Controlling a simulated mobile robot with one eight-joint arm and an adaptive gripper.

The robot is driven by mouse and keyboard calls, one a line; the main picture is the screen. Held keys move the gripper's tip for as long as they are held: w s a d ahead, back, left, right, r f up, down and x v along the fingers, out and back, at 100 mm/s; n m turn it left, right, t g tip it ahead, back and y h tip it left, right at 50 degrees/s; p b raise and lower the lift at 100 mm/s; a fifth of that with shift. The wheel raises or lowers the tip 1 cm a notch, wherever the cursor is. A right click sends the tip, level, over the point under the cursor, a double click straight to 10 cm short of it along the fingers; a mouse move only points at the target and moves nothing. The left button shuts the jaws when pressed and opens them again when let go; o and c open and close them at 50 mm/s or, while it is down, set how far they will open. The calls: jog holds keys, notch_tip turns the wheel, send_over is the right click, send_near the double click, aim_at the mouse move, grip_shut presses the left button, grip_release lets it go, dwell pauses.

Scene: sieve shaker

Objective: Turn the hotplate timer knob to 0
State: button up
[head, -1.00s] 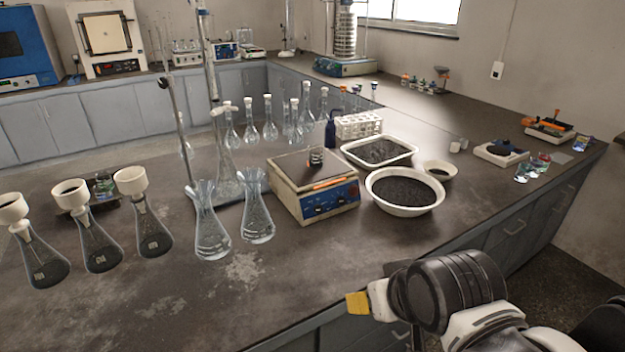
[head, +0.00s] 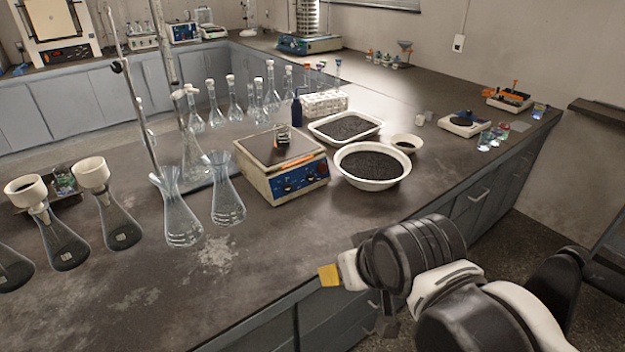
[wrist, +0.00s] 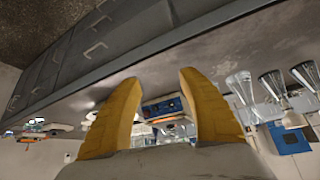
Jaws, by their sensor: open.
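The hotplate (head: 281,163) is a cream box with a dark top plate and a blue front panel, standing on the bench. Its dark knobs (head: 288,187) sit on the blue panel; they are too small to read any setting. A small dark object stands on its top. In the wrist view the hotplate's blue panel (wrist: 162,106) shows upside down between the yellow fingers. My gripper (wrist: 160,92) is open and empty. In the head view its yellow fingertip (head: 329,275) is over the front edge of the bench, in front of the hotplate and well apart from it.
A round white bowl of dark grains (head: 369,167) and a white tray of dark grains (head: 345,128) stand right of the hotplate. Glass flasks (head: 226,195) stand close on its left. The bench top (head: 270,250) in front of the hotplate is clear.

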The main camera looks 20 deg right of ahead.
jog(key=w+r+m+t+y+p, duration=0.2)
jog(key=w+t+y, duration=0.1)
jog(key=w, duration=1.8)
jog(key=m+t+p, duration=0.2)
jog(key=m+t, duration=0.2)
send_near(312, 179)
jog(key=shift+s+a, duration=0.1)
jog(key=shift+s, duration=0.05)
jog(key=shift+w+f+b, duration=0.1)
jog(key=shift+w+b, duration=0.1)
jog(key=shift+b, duration=0.15)
jog(key=b+x, duration=0.3)
jog(key=x, duration=0.6)
jog(key=shift+w+f, duration=0.15)
jog(key=shift+w, duration=0.55)
grip_shut()
